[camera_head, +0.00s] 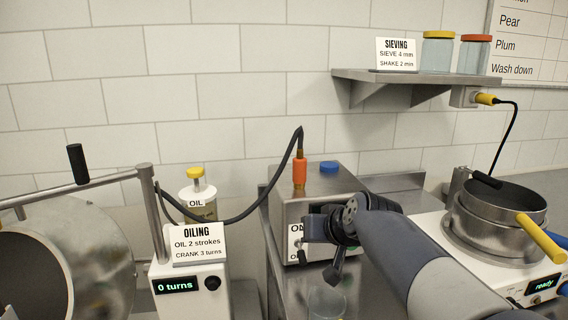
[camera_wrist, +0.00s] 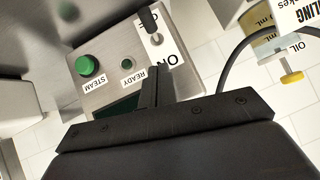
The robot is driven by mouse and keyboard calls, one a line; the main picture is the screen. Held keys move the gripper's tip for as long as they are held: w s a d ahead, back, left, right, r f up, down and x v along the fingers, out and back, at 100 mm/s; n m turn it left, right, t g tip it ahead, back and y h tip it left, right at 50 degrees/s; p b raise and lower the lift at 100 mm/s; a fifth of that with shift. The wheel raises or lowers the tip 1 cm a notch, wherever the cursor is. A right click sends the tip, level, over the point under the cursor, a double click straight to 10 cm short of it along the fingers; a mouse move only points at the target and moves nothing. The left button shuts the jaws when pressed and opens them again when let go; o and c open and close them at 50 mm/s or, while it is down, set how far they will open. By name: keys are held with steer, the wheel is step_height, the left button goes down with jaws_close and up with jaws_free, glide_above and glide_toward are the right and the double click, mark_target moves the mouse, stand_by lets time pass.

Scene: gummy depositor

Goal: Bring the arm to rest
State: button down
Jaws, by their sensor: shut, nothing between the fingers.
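My arm (camera_head: 405,255) reaches in from the lower right, in front of a metal steam box. My gripper (camera_head: 335,272) hangs at its end, dark and small, in front of the box's front face. In the wrist view my gripper (camera_wrist: 154,72) is shut and empty, its fingers reaching up in front of the box's panel. I cannot tell how far they are from the panel.
The steam box (camera_head: 290,210) has an orange hose connector (camera_head: 299,172), a green button (camera_wrist: 90,66) and a switch (camera_wrist: 149,22). Left stand an oil bottle (camera_head: 197,201) and a drum (camera_head: 95,245). Right is a sieve pot (camera_head: 493,240). A clear cup (camera_head: 327,303) stands below my gripper.

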steer(key=s+d+r, duration=0.3)
steer(key=s, duration=0.5)
steer(key=w+a+f+g+p, duration=0.1)
steer(key=w+p, duration=0.1)
steer(key=w, duration=0.2)
steer(key=w+a+f+g+p, duration=0.1)
steer(key=w+a+f+p, duration=0.1)
steer(key=w+p, duration=0.1)
steer(key=w+a+f+g+p, duration=0.1)
steer(key=w+p, duration=0.2)
steer(key=w, duration=0.1)
steer(key=shift+w+a+f+h, duration=0.35)
steer(key=shift+w+f+h, duration=0.05)
steer(key=g+p, duration=0.1)
steer(key=p, duration=0.2)
steer(key=g+p, duration=0.1)
steer(key=p, duration=0.3)
steer(key=shift+w+g+h, duration=0.25)
steer(key=shift+g+h, duration=0.05)
steer(key=shift+g, duration=0.1)
